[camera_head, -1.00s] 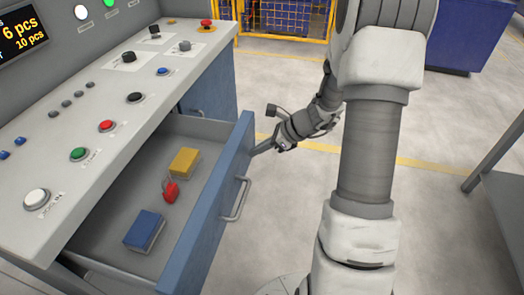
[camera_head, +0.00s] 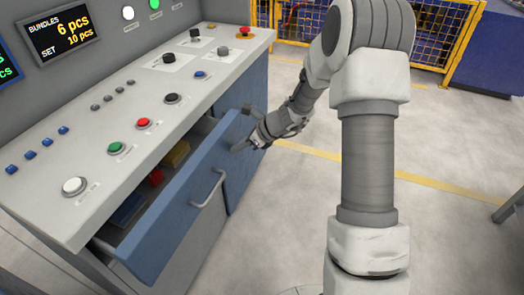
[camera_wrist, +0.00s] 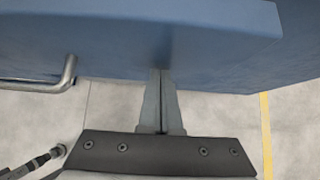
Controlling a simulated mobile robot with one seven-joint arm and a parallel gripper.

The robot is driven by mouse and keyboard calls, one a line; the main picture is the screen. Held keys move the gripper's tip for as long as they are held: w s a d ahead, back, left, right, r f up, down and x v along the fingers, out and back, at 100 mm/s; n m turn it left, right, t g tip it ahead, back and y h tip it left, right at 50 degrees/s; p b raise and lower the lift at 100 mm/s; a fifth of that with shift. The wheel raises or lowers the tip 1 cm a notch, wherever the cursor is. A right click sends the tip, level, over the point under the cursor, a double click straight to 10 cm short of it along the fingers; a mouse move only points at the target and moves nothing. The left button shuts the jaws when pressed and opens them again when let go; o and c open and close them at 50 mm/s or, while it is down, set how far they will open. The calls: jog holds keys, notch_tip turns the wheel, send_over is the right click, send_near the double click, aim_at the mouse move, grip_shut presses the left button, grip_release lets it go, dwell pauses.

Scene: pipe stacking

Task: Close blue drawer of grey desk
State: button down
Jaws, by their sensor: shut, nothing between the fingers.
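The blue drawer (camera_head: 178,206) of the grey desk (camera_head: 150,115) is partly open in the head view, its front standing out from the desk body. It has a grey bar handle (camera_head: 209,188). My gripper (camera_head: 240,148) is at the outer face of the drawer front, near its far end, beyond the handle. In the wrist view the shut fingers (camera_wrist: 161,100) point at the blue drawer front (camera_wrist: 215,35), their tips at or very near its face. The handle (camera_wrist: 67,75) lies to the left of them. Nothing is between the fingers.
In the drawer are a yellow block (camera_head: 176,153), a red padlock-like item (camera_head: 154,178) and a blue block (camera_head: 127,210), partly hidden. A blue cabinet door (camera_head: 247,130) is beside the drawer. A yellow fence (camera_head: 425,40) stands behind. The floor to the right is mostly clear.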

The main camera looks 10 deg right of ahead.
jog(key=w+a+p, duration=0.1)
jog(key=w+a, duration=0.1)
jog(key=a, duration=0.1)
jog(key=w+a+p, duration=0.1)
jog(key=w+a, duration=0.1)
jog(key=a, duration=0.1)
jog(key=w+a+p, duration=0.1)
jog(key=w+a, duration=0.2)
jog(key=a, duration=0.1)
jog(key=shift+w, duration=0.1)
jog(key=shift+w+a+r, duration=0.1)
jog(key=shift+w+a, duration=0.05)
